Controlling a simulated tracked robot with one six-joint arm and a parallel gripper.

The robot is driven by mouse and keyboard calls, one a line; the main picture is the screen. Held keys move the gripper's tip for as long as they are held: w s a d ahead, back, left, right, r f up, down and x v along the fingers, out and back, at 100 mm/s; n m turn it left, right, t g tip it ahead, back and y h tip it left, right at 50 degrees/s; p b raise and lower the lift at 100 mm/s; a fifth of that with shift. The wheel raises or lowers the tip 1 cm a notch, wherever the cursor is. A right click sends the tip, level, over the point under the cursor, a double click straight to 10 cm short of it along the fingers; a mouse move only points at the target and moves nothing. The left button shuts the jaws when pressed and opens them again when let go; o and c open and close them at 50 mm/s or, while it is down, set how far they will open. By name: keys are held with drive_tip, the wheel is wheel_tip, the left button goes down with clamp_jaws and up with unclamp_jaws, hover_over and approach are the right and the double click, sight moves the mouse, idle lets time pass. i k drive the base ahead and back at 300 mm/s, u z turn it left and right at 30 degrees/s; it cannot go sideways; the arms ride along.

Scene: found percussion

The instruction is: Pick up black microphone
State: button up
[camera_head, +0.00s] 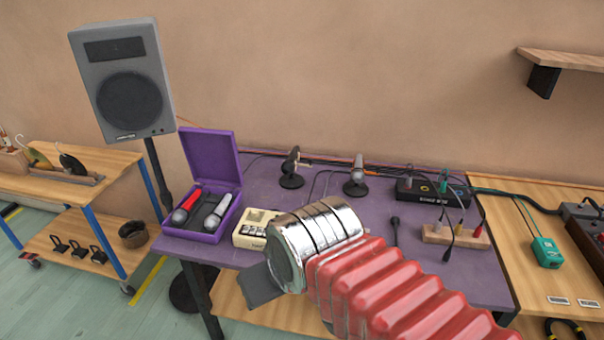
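A small, thin black microphone-like item (395,230) lies on the table right of centre. My red ribbed arm with a silver collar reaches in from the lower right. A dark grey part at its end, seemingly my gripper (262,287), shows at the table's front edge; its fingers are not clear.
A cream device (252,229) sits right of the case, partly behind my arm. A black box (432,192) and a wooden block with plugs (454,236) stand at the right. A grey speaker (124,82) rises at the left. Cables run along the back.

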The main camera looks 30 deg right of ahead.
sight(288, 167)
drive_tip(key=k, duration=0.65)
drive_tip(key=u, duration=0.3)
drive_tip(key=i, duration=2)
drive_tip(key=z, duration=0.6)
